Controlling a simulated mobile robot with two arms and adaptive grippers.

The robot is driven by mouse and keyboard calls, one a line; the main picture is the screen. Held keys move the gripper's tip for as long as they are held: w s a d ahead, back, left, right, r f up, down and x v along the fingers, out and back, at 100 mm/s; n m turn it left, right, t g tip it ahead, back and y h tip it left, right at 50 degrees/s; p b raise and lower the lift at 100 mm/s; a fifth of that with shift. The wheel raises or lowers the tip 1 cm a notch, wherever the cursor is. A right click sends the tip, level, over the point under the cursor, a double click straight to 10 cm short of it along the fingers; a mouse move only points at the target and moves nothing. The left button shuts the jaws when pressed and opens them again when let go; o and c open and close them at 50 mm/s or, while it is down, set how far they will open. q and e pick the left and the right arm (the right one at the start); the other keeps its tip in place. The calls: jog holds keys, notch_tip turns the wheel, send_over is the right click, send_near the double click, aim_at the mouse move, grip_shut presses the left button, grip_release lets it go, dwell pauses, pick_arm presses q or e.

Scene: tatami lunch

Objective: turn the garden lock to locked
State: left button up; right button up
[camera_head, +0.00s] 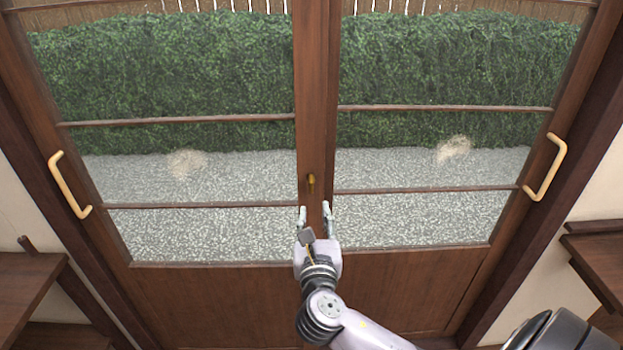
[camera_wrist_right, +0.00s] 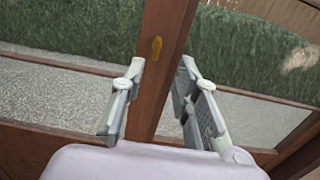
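The garden lock (camera_head: 311,183) is a small brass-coloured turn piece on the wooden middle stile (camera_head: 318,90) where the two glazed door panels meet. In the head view it looks upright. The right wrist view shows the lock (camera_wrist_right: 156,48) beyond the fingers, between them in the picture. My right gripper (camera_head: 315,212) is open and empty, its fingers apart and pointing at the stile just below the lock. In the right wrist view the right gripper (camera_wrist_right: 155,105) has nothing between its fingers and is apart from the lock. My left gripper is not in view.
Pale wooden pull handles stand on the left door (camera_head: 68,185) and the right door (camera_head: 545,167). Dark wooden shelves flank the doors at left (camera_head: 25,285) and right (camera_head: 600,262). Gravel and a hedge (camera_head: 160,75) lie behind the glass.

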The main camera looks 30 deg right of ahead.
aim_at(311, 185)
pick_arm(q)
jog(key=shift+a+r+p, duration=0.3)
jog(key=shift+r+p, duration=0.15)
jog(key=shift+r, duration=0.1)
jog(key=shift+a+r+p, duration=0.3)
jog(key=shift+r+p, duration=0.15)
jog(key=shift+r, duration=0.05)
pick_arm(e)
jog(key=x, duration=1.3)
jog(key=shift+w+a, duration=0.1)
jog(key=shift+w, duration=0.05)
jog(key=shift+c, duration=0.3)
grip_shut()
